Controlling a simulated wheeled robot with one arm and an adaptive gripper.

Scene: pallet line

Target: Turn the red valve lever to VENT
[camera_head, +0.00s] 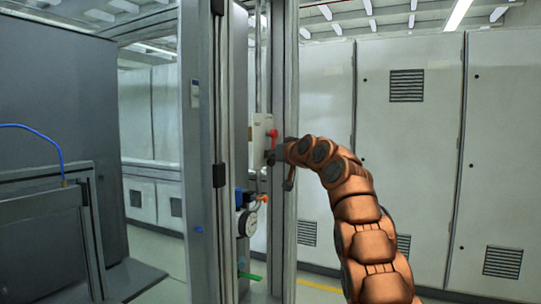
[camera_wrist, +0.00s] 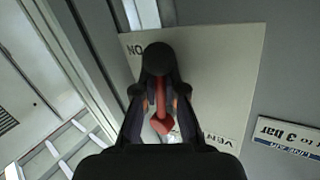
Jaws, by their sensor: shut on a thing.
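In the wrist view, the red valve lever (camera_wrist: 161,104) runs between the two fingers of my gripper (camera_wrist: 159,100), which is shut on it. A pale plate behind it carries an upside-down ON mark (camera_wrist: 135,49) at its upper left and an upside-down VENT mark (camera_wrist: 216,139) at its lower right. A dark rounded part (camera_wrist: 157,58) hides the lever's upper end. In the head view, my gripper (camera_head: 275,157) is at the pale valve plate (camera_head: 259,130) on the post, with a red part of the lever (camera_head: 272,134) showing just above it.
A pressure gauge (camera_head: 246,223) and a blue fitting (camera_head: 241,198) sit below the valve. Metal posts (camera_head: 285,70) stand close around it. Grey cabinets (camera_head: 410,130) line the back right. A sign ending in "to 3 bar" (camera_wrist: 288,136) is right of the plate.

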